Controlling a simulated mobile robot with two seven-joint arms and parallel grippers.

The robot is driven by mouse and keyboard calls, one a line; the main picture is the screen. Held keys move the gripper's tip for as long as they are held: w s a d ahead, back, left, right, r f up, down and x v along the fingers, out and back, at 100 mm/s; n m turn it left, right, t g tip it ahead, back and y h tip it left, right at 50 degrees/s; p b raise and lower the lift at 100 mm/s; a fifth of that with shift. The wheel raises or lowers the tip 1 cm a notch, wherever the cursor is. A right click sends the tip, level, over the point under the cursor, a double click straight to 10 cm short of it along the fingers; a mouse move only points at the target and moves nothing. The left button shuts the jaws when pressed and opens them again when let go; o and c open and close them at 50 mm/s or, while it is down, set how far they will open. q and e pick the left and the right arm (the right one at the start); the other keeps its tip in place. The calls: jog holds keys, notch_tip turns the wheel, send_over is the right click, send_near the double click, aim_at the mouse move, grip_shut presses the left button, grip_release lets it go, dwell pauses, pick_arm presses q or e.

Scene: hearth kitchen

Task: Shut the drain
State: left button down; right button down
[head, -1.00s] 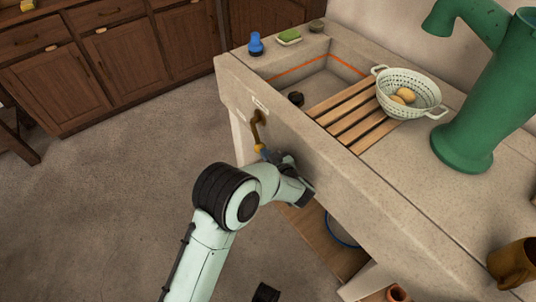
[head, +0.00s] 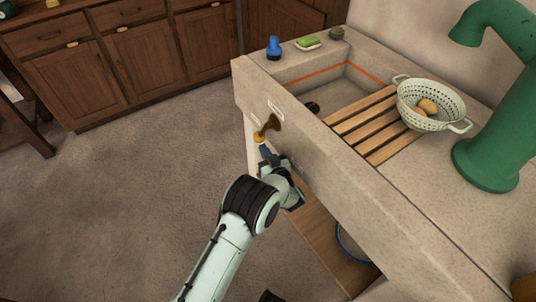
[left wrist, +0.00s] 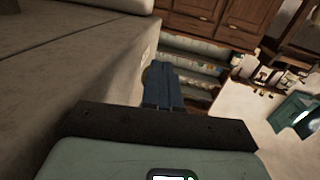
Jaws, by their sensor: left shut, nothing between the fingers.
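The brass drain lever (head: 267,129) sticks out from the front face of the stone sink (head: 330,170), pointing down and left, with a yellowish knob at its end. A dark round fitting (head: 312,107), perhaps the drain, shows in the basin. My left gripper (head: 264,152) is shut and empty, its blue fingertips just below the lever's knob; I cannot tell whether they touch. In the left wrist view the shut blue fingers (left wrist: 162,85) lie beside the sink front, hiding most of the lever. My right gripper is out of view.
A slatted wooden rack (head: 368,125) spans the sink, with a white colander (head: 432,108) at its right end. A green pump (head: 490,150) stands on the right. A blue bottle (head: 273,49) and green soap (head: 307,41) stand on the rim. A wooden shelf (head: 325,245) lies below. Floor on the left is clear.

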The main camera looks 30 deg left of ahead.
pick_arm(q)
jog(key=shift+w+a+r, duration=0.1)
jog(key=shift+w+a, duration=0.15)
jog(key=shift+a, duration=0.4)
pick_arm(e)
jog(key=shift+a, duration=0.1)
